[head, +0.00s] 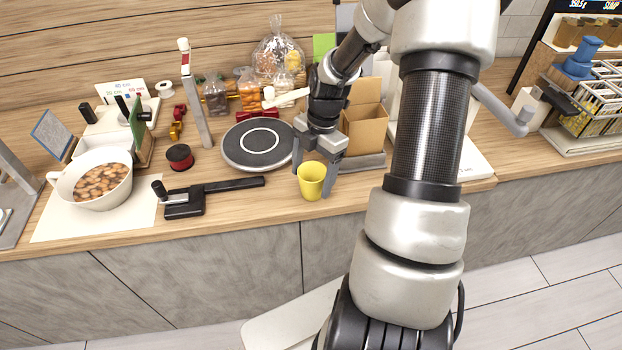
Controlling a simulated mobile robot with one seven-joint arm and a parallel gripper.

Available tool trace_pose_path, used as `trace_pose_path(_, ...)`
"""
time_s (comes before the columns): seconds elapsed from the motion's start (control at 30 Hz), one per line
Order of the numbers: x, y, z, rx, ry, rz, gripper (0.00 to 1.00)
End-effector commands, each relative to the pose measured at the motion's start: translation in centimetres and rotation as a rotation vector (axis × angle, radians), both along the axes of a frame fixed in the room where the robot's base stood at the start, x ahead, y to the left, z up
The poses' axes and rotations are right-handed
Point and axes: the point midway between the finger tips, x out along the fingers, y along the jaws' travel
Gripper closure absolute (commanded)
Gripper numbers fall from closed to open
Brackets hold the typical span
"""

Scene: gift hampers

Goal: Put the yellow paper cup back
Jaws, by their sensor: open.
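The yellow paper cup (311,182) stands upright near the front edge of the wooden counter, with its open top facing up. My gripper (312,178) is right at the cup, pointing down from above and behind it. One finger shows at the left of the cup and the other at its right. The fingers are open; I cannot tell whether either one touches the cup.
A round dark turntable (247,155) lies left of my gripper. A black lever tool (190,203) lies to the left along the front. An open cardboard box (365,132) stands behind right. A white bowl (97,191) sits far left.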

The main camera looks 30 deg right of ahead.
Motion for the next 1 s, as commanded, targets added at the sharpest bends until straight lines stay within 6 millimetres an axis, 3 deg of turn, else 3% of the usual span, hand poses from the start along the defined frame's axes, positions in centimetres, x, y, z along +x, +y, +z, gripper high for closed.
trace_pose_path(0.2, 0.2, -1.0, 4.9, -0.003, -0.004, -0.004, 0.26)
trace_pose_path(0.43, 0.3, -1.6, 8.9, -0.001, -0.002, -0.002, 0.26)
trace_pose_path(0.6, 0.3, -1.7, 10.2, 0.0, -0.001, 0.0, 0.26)
trace_pose_path(1.0, 0.4, -1.6, 10.6, -0.014, -0.004, -0.015, 0.26)
